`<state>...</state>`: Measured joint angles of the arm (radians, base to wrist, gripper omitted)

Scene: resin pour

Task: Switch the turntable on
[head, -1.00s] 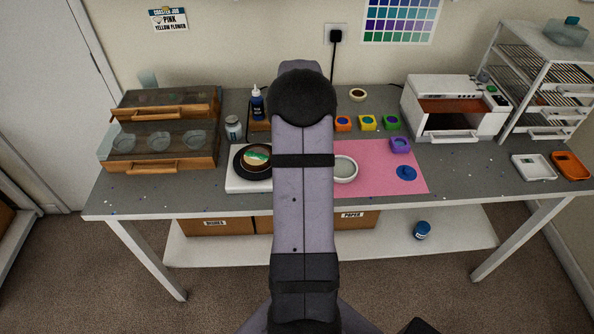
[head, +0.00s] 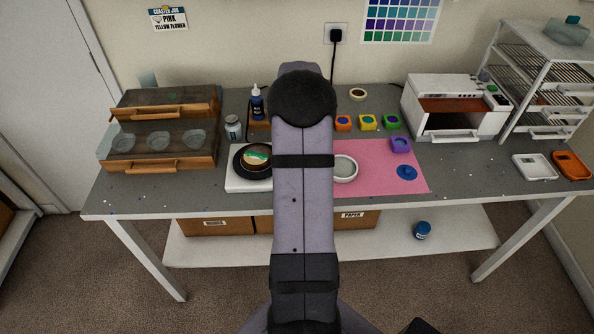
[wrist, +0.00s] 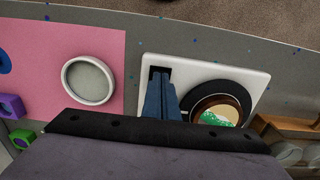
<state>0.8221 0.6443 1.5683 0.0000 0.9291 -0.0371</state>
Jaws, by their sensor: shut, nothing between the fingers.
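The turntable has a white base (head: 238,184) and a black platter (head: 240,162), left of my arm in the head view. On the platter sits a round piece with a brown rim and green and cream colours (head: 258,158). In the wrist view the turntable base (wrist: 246,68) lies below my gripper (wrist: 161,78). My gripper is shut and empty, its tips over a dark slot (wrist: 154,72) at the end of the base left of the platter. Whether the tips touch it, and the switch's setting, I cannot tell. My arm hides the gripper in the head view.
A white round dish (head: 346,169) stands on the pink mat (head: 385,175) beside the turntable. Small coloured pots, including a purple one (head: 400,145), stand to the right. A wooden case (head: 160,158) and a bottle (head: 257,103) stand to the left.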

